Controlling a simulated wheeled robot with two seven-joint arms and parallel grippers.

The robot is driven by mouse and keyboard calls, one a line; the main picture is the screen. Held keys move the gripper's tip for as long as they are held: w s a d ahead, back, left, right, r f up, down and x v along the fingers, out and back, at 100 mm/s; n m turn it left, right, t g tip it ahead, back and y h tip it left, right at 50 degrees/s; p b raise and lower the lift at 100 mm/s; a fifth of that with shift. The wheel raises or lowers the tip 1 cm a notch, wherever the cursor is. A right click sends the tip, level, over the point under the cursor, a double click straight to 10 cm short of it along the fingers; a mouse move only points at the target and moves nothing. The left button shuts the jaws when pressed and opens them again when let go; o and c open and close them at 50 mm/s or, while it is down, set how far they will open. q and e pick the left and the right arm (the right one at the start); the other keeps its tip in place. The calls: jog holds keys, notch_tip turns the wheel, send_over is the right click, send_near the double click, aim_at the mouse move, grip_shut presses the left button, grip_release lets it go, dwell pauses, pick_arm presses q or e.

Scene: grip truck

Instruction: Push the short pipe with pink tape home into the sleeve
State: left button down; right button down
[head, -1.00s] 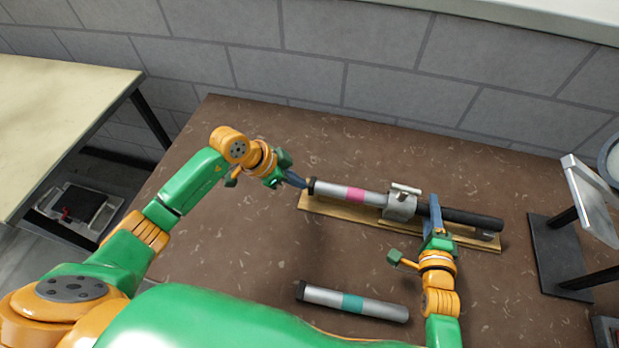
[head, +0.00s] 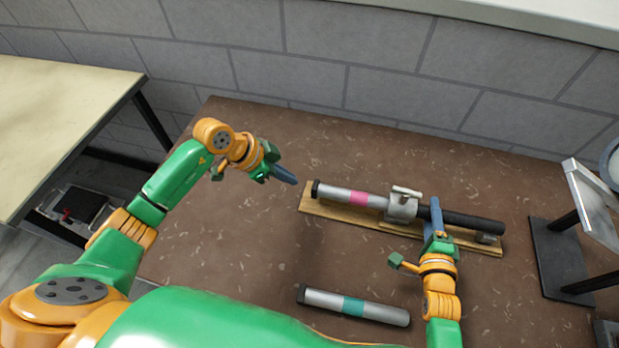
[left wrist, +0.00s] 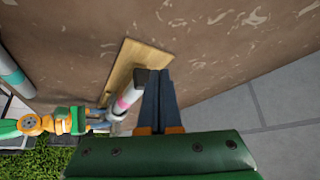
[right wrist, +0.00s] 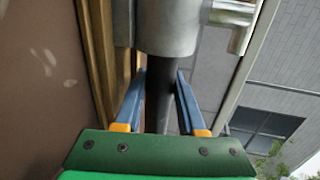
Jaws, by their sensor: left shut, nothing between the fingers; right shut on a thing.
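The short silver pipe with pink tape (head: 336,194) lies along the wooden board (head: 315,208), with its black cap at the left end. Its right end meets the silver sleeve (head: 402,206); how deep it sits inside is hidden. A black bar (head: 465,219) runs out of the sleeve's right side. My left gripper (head: 290,178) is shut and empty, in the air a little left of the black cap. It also shows shut in the left wrist view (left wrist: 158,75). My right gripper (head: 436,205) is shut on the black bar (right wrist: 160,95), just right of the sleeve.
A silver pipe with teal tape (head: 350,304) lies loose at the front of the brown table (head: 230,230). A dark stand with a pale panel (head: 590,200) is at the right. A grey block wall is behind. The table's left part is clear.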

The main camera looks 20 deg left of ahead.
jog(key=shift+c, duration=2.2)
grip_release()
pick_arm(q)
notch_tip(320, 180, up, 7)
pick_arm(e)
jog(key=shift+o, duration=1.4)
jog(key=shift+f, duration=0.1)
jog(key=shift+s, duration=0.1)
jog(key=shift+s+p, duration=0.6)
jog(key=shift+s, duration=0.1)
jog(key=shift+s+r+p, duration=0.25)
jog(key=shift+s+p, duration=0.25)
jog(key=shift+s, duration=0.5)
pick_arm(q)
jog(key=shift+w+r+p, duration=0.2)
jog(key=shift+r+p, duration=0.15)
jog(key=shift+r, duration=0.95)
pick_arm(e)
jog(key=shift+s, duration=0.6)
